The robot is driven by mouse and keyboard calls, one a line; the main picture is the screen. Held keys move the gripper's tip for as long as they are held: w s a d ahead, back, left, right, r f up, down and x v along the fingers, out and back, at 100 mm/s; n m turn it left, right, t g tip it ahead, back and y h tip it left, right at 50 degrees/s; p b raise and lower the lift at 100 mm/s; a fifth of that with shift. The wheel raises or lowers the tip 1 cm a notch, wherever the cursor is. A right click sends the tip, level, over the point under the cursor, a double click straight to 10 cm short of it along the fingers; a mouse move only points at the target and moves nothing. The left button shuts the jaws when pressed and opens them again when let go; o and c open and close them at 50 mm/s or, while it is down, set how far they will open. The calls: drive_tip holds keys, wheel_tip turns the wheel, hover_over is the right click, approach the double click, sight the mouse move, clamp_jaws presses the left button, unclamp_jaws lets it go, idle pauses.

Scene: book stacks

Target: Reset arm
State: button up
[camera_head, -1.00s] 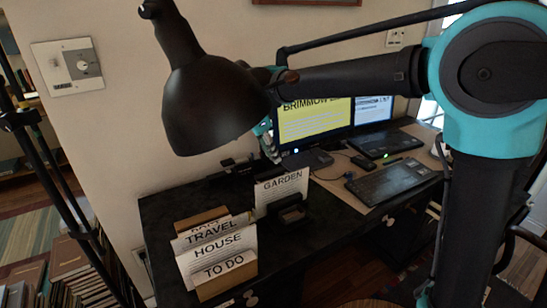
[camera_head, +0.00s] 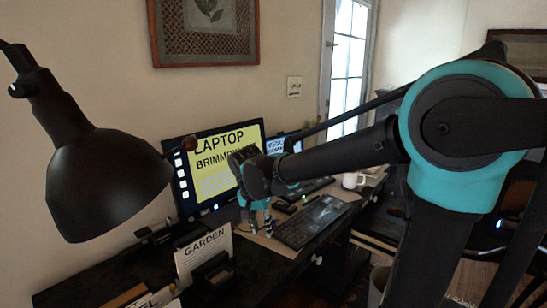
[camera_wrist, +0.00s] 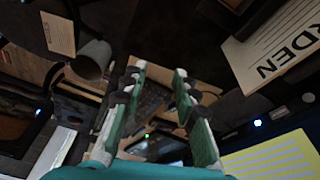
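My gripper (camera_head: 257,226) hangs fingers-down over the desk, in front of the yellow monitor and left of the keyboard in the head view. In the wrist view my gripper (camera_wrist: 158,76) has its two green-padded fingers well apart with nothing held between them. My teal and black arm reaches across from the right of the head view. Whether the fingertips touch the desk is hard to tell.
A black lamp (camera_head: 105,185) stands at the left. A monitor (camera_head: 222,160), a GARDEN card (camera_head: 204,253) in a holder, a keyboard (camera_head: 312,222) and a white mug (camera_head: 350,181) are on the dark desk. A framed picture (camera_head: 205,30) hangs above.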

drive_tip(key=s+d+f+n, duration=0.1)
drive_tip(key=s+d+f, duration=0.3)
drive_tip(key=d, duration=0.3)
drive_tip(key=s+d+f+n+t+y, duration=0.1)
drive_tip(key=s+d+f, duration=0.3)
drive_tip(key=d, duration=0.4)
drive_tip(key=s+d+f+n, duration=0.2)
drive_tip(key=s+d+f, duration=0.2)
drive_tip(key=d, duration=0.4)
drive_tip(key=shift+s+f+n+t, duration=0.3)
drive_tip(key=shift+f+n, duration=0.1)
